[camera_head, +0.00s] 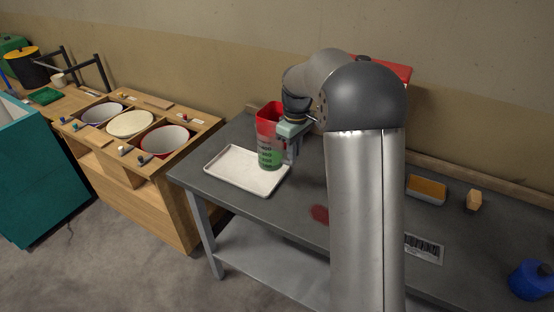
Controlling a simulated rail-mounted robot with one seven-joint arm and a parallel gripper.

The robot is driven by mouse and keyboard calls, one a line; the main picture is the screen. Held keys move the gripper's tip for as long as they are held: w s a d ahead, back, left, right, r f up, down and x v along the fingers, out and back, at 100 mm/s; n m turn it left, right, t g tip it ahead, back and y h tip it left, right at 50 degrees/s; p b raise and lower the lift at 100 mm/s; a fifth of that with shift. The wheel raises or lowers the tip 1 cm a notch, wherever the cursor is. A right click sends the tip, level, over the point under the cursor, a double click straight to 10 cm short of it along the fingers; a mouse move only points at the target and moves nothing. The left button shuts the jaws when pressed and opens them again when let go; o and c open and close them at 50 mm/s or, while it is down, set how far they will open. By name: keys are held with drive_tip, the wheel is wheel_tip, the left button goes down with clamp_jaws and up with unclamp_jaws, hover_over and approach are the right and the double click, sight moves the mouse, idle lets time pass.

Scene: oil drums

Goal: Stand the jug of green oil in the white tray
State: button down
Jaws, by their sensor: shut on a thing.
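The jug of green oil (269,158) is upright, with dark markings on its side and green in its lower part. Red shows at its upper part; I cannot tell whether this is the jug or something behind it. My gripper (289,139) is shut on the jug from the right, its fingers partly hidden. The white tray (228,172) lies flat at the left end of the grey table. The jug's base shows over the tray's back right part; I cannot tell whether it touches the tray floor. The rest of the tray looks empty.
A wooden stand with bins (130,124) is left. My arm hides the table's middle.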

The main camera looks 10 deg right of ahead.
sight(281, 163)
drive_tip(key=w+f, duration=0.2)
drive_tip(key=w+a+f+p, duration=0.1)
drive_tip(key=w+f, duration=0.1)
drive_tip(key=w+a+f+p, duration=0.1)
drive_tip(key=f, duration=0.1)
drive_tip(key=shift+w+a+f, duration=0.2)
drive_tip(key=shift+w, duration=0.2)
drive_tip(key=shift+f, duration=1.6)
drive_tip(key=shift+f, duration=0.15)
drive_tip(key=c, duration=1.4)
unclamp_jaws()
